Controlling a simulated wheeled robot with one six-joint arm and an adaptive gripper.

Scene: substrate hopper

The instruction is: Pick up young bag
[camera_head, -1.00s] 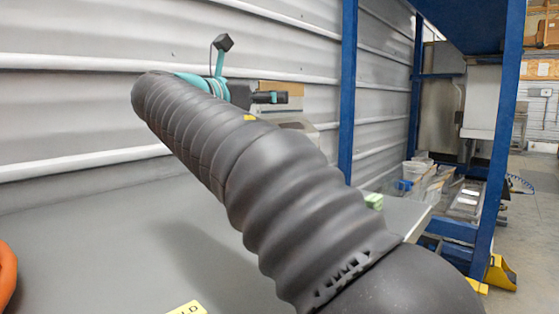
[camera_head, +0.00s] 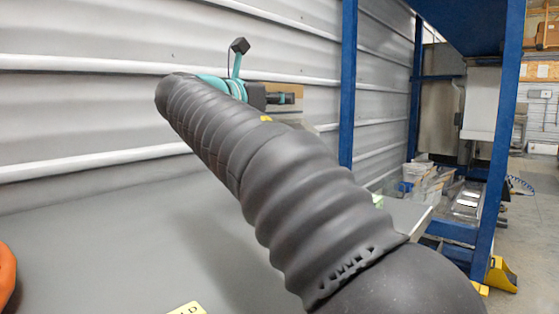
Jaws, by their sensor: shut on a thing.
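My arm crosses the camera_head view from lower right to upper left and covers much of the scene. My gripper (camera_head: 285,98) shows only in part at its far end, as a dark shape past the teal wrist, above the back of the grey table. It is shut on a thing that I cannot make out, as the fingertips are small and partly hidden. I cannot identify the young bag in this view. A tan, box-like thing (camera_head: 297,90) stands behind the gripper, partly covered by it; I cannot tell whether they touch.
The grey table (camera_head: 130,235) is clear at the left. A yellow label ending in "LD" (camera_head: 187,308) lies at its front. An orange thing (camera_head: 6,275) shows at the left edge. A small green thing (camera_head: 378,201) is at right. Blue rack posts (camera_head: 348,90) stand beyond.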

